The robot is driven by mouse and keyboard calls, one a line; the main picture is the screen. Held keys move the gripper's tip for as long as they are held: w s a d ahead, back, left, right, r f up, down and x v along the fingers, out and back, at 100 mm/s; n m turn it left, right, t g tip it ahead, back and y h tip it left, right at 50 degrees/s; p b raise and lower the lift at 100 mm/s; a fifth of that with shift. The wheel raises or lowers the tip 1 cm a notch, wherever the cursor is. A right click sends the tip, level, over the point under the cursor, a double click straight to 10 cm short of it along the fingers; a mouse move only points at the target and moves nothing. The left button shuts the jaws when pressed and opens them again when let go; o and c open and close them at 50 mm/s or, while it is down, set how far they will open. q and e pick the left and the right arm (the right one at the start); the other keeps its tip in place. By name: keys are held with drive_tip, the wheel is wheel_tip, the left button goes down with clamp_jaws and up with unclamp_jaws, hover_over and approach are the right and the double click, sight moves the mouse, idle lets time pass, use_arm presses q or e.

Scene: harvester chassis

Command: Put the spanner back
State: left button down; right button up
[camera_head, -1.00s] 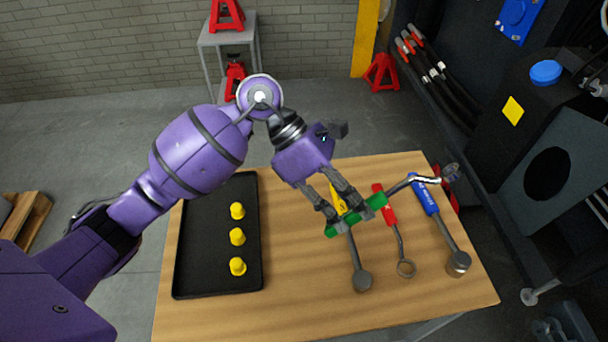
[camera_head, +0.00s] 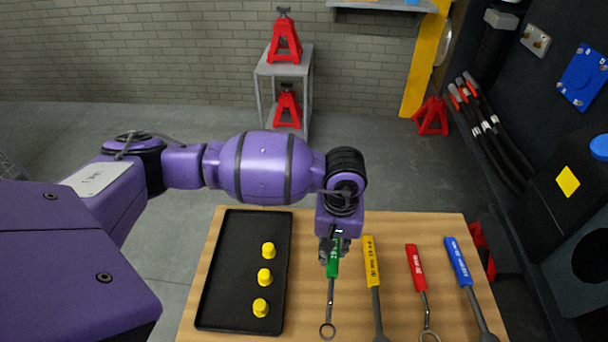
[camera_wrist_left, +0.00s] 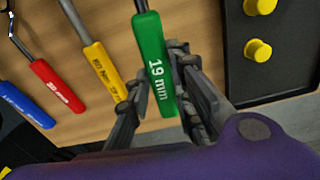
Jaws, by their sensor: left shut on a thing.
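The spanner has a green handle (camera_head: 332,264) marked 19 mm and a grey shaft with a ring end (camera_head: 327,331). My left gripper (camera_head: 333,248) points down and is shut on the handle near its far end. In the left wrist view the green handle (camera_wrist_left: 151,45) runs between the gripper's fingers (camera_wrist_left: 160,90). The spanner's ring end points toward the front of the wooden table (camera_head: 220,310). It lines up roughly alongside the other tools, left of the yellow-handled one. I cannot tell whether it touches the table. My right gripper is not in view.
Yellow-handled (camera_head: 371,260), red-handled (camera_head: 417,268) and blue-handled (camera_head: 458,261) tools lie to the right. A black tray (camera_head: 222,265) with yellow pieces (camera_head: 268,250) lies close on the left. Dark machinery (camera_head: 520,110) stands beyond the table's right side.

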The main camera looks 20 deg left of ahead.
use_arm(q)
drive_tip(key=shift+w+r, duration=0.25)
drive_tip(key=shift+w, duration=0.15)
drive_tip(key=shift+f+b, duration=1.1)
drive_tip(key=shift+f, duration=1.25)
drive_tip(key=shift+f+b, duration=0.75)
drive_tip(key=shift+f, duration=0.85)
drive_tip(key=c, duration=1.5)
unclamp_jaws()
drive_tip(key=shift+r, duration=0.1)
